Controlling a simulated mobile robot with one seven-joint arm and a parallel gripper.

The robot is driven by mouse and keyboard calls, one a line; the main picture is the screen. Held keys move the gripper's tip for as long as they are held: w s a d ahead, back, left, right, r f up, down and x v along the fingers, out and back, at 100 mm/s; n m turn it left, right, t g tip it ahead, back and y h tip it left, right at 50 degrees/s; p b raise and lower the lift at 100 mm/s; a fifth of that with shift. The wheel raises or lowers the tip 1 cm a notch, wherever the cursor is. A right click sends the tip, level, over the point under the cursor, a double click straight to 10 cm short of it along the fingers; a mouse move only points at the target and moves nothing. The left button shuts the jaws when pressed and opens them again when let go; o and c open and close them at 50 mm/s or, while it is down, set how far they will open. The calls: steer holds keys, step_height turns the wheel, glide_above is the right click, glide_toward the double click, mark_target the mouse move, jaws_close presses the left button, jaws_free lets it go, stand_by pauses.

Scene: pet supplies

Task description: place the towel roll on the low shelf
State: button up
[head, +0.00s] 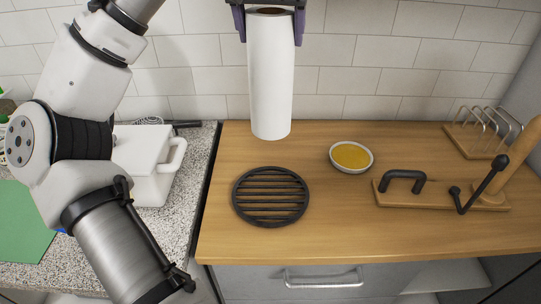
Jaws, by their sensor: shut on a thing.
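The white towel roll (270,85) hangs upright in the head view, with its brown core end at the top. My gripper (270,8) is shut on the roll's upper end, one purple finger on each side. The top of the gripper is cut off by the frame edge. The roll's lower end appears above the wooden counter, clear of the things on it. I cannot make out which surface is the low shelf.
A black round trivet (271,197), a bowl of yellow content (351,157), a wooden board with a black handle (440,194) and a wire rack (483,133) stand on the wooden counter (340,230). A white lidded pot (148,163) stands left. Tiled wall behind.

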step_height(320, 180, down, 20)
steer(key=p, duration=0.1)
steer(key=shift+r+p, duration=0.2)
steer(key=shift+p, duration=0.2)
steer(key=shift+s, duration=0.1)
steer(key=shift+f, duration=0.15)
steer(key=o, duration=1.3)
